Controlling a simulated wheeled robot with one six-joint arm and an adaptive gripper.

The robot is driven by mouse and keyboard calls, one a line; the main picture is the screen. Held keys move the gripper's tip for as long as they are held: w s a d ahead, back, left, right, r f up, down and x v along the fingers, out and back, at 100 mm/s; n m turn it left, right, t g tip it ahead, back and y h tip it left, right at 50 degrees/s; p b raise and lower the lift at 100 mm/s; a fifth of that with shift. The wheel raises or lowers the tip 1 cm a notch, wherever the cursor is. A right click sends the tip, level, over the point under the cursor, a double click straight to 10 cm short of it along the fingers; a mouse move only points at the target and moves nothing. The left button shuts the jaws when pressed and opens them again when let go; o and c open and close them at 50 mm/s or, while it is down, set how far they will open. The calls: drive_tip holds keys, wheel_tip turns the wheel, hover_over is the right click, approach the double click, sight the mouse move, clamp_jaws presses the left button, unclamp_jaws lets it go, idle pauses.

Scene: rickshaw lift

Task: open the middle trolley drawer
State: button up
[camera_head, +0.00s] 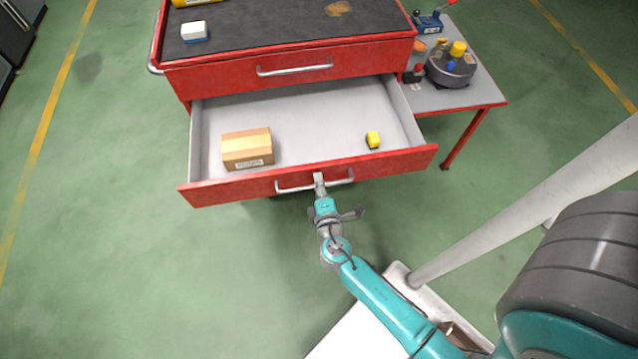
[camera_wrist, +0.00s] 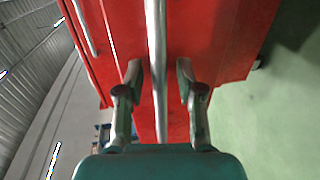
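The red trolley (camera_head: 290,52) stands at the top of the head view. The drawer (camera_head: 300,120) below its closed top drawer is pulled far out, with its grey inside in plain view. Its front carries a silver bar handle (camera_head: 293,189), which also shows in the wrist view (camera_wrist: 155,40). My gripper (camera_head: 319,181) is at the middle of this handle. In the wrist view my gripper (camera_wrist: 158,85) has one finger on each side of the bar, with gaps showing between fingers and bar. Any lower drawers are hidden in the head view.
A cardboard box (camera_head: 246,149) and a small yellow object (camera_head: 373,140) lie in the open drawer. The top drawer has its own handle (camera_head: 295,70). A side table (camera_head: 455,98) with parts stands at the right. Green floor is clear at the left.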

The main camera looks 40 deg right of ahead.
drive_tip(key=v, duration=1.2)
idle(0.4)
drive_tip(key=shift+s, duration=0.1)
idle(0.5)
drive_tip(key=s+a+f+m+g+y, duration=0.1)
drive_tip(key=s+a+m+g+y, duration=0.2)
drive_tip(key=s+y, duration=0.65)
drive_tip(key=s+a+r+m+t, duration=0.2)
drive_tip(key=s+r+m, duration=0.2)
drive_tip(key=r, duration=0.5)
drive_tip(key=s+a+r+m+t, duration=0.1)
drive_tip(key=s+r+m+t, duration=0.2)
drive_tip(key=r, duration=0.6)
drive_tip(key=shift+s+a+r+m+h, duration=0.2)
drive_tip(key=shift+s+a+m+h, duration=0.3)
drive_tip(key=shift+s, duration=0.6)
